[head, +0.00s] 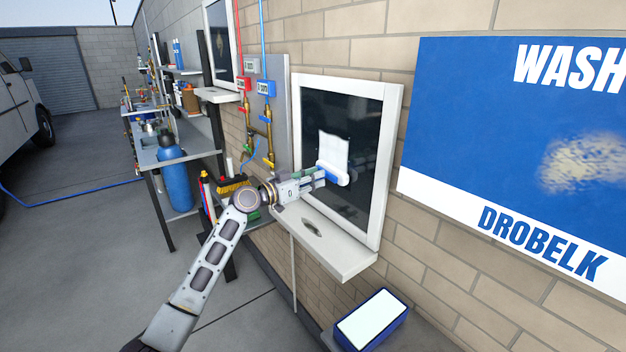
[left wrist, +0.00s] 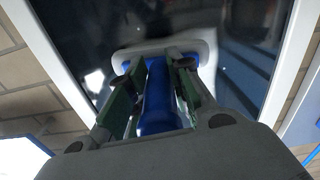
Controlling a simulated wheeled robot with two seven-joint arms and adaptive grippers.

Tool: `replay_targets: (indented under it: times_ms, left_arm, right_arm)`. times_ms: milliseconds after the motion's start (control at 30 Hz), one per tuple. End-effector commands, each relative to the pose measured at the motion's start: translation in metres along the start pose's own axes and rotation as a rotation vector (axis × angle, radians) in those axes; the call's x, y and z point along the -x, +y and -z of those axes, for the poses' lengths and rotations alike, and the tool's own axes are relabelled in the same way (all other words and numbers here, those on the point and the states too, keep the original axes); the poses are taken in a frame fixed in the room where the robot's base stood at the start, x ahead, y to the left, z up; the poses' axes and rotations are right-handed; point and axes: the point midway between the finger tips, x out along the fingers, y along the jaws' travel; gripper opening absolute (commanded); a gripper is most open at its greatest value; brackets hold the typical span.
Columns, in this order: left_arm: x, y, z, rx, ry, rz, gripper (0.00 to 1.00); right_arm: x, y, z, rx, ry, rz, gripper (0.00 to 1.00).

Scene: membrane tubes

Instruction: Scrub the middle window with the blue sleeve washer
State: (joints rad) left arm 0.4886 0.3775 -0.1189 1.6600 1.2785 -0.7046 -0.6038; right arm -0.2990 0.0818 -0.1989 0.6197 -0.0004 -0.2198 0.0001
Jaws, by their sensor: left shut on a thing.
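The white-framed window (head: 345,100) with dark glass is in the middle of the head view. My left gripper (head: 322,180) is in front of its lower half, shut on the blue handle of the sleeve washer (head: 343,181). In the left wrist view the blue handle (left wrist: 158,100) sits between the fingers of my left gripper (left wrist: 158,85), with the white sleeve lying across, at or very near the glass. A white patch (head: 333,150), apparently suds, shows on the glass just above the washer. I cannot tell whether the sleeve presses on the glass. My right gripper is not in view.
A white sill (head: 345,262) with a dark oval object juts out below the window. A blue tub (head: 385,325) with a white top stands lower right. Red and blue valves on pipes (head: 268,120) are left of the window. A blue sign (head: 480,120) hangs to the right.

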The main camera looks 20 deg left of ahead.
Motion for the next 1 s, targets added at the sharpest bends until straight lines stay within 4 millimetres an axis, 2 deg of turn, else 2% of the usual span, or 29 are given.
replay_targets:
  times_ms: [467,1000]
  left_arm:
    - [0.0,0.0,-0.002,0.0,0.001,0.0,0.02]
    - [-0.001,-0.002,-0.025,0.0,0.0,0.0,0.02]
  right_arm:
    - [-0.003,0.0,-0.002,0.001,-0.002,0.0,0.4]
    - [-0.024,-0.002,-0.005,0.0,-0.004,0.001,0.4]
